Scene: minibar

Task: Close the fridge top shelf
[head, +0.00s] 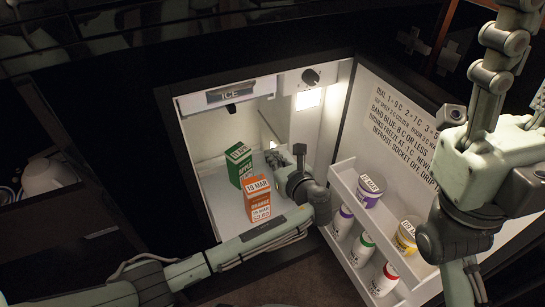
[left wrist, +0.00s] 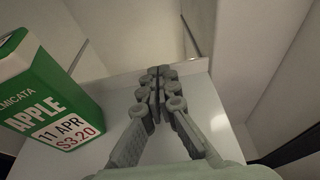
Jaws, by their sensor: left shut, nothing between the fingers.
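The fridge top shelf is a white surface (head: 219,201) inside the open fridge, below the ICE compartment. A green apple carton (head: 239,163) and an orange carton (head: 258,200) stand upright on it. My left gripper (head: 274,159) reaches in beside the cartons, on their right, shut and empty. In the left wrist view its fingers (left wrist: 158,75) are together over the white shelf (left wrist: 215,115), with the green carton (left wrist: 48,100) to the left. Whether the fingers touch the shelf cannot be told.
The fridge door (head: 385,120) stands open at right, its rack (head: 372,215) holding several jars and bottles. The ICE compartment (head: 230,97) and a dial (head: 311,77) are above the shelf. A dark cabinet with white dishes (head: 48,176) is at left.

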